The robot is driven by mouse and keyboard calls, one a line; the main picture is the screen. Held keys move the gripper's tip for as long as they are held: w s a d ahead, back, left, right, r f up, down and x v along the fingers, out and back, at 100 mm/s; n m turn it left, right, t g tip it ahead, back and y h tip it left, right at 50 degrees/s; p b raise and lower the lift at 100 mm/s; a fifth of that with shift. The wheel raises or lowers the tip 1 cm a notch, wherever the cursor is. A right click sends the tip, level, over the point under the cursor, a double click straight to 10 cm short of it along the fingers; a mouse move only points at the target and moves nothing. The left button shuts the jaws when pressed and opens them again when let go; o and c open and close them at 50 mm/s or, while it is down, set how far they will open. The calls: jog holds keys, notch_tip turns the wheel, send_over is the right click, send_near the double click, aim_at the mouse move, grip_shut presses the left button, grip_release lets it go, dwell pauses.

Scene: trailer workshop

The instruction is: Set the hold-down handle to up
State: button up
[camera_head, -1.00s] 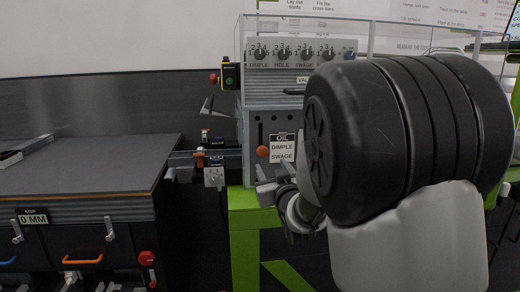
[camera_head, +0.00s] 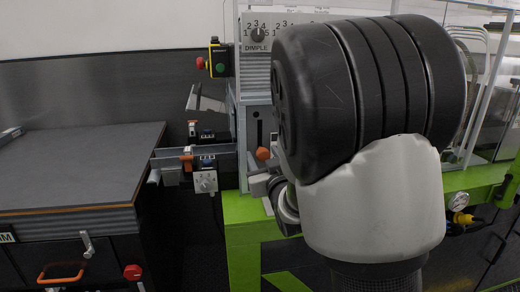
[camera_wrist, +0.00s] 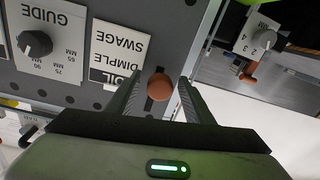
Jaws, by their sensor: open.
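An orange ball knob (camera_head: 262,153) sits at a vertical slot on the grey machine panel (camera_head: 252,105). In the wrist view the knob (camera_wrist: 160,87) shows between the two fingers of my gripper (camera_wrist: 161,77), beside an upside-down "OIL / DIMPLE / SWAGE" plate (camera_wrist: 118,52). The fingers are open; contact with the knob cannot be told. In the head view my gripper (camera_head: 266,182) is just below the knob, partly hidden by my arm. No label reads "hold-down", so I cannot tell for sure that this knob is the hold-down handle.
Left of the panel are an arm with a numbered dial (camera_head: 206,182), a grey lever (camera_head: 192,98) and a red and green button box (camera_head: 218,60). A dark-topped table (camera_head: 70,165) stands farther left. A GUIDE dial (camera_wrist: 35,43) shows in the wrist view.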

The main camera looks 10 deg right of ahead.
jog(key=shift+w, duration=0.15)
grip_shut()
notch_tip(320, 180, up, 7)
jog(key=shift+r+p, duration=0.2)
jog(key=shift+p, duration=0.7)
jog(key=shift+c, duration=0.4)
grip_release()
jog(key=shift+o, duration=0.4)
jog(key=shift+f, duration=0.1)
